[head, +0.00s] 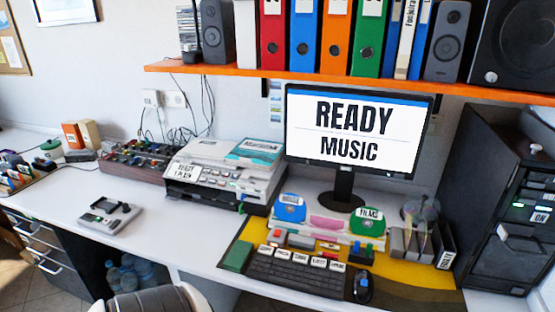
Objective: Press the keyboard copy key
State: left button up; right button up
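A dark keyboard (296,276) lies on a yellow mat on the white desk, below the monitor. A row of several white labelled keys (300,257) stands up along its far edge. Their labels are too small to read surely, so I cannot tell which is the copy key. The monitor (352,130) reads "READY MUSIC". Neither of my grippers is in view, and nothing covers the keyboard.
A dark mouse (363,287) lies right of the keyboard and a green block (238,256) left of it. A printer (222,172) stands to the left and a black tower (508,215) to the right. An orange shelf (330,84) with binders overhangs the desk.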

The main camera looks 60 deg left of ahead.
aim_at(265, 250)
jog(key=u, duration=1.55)
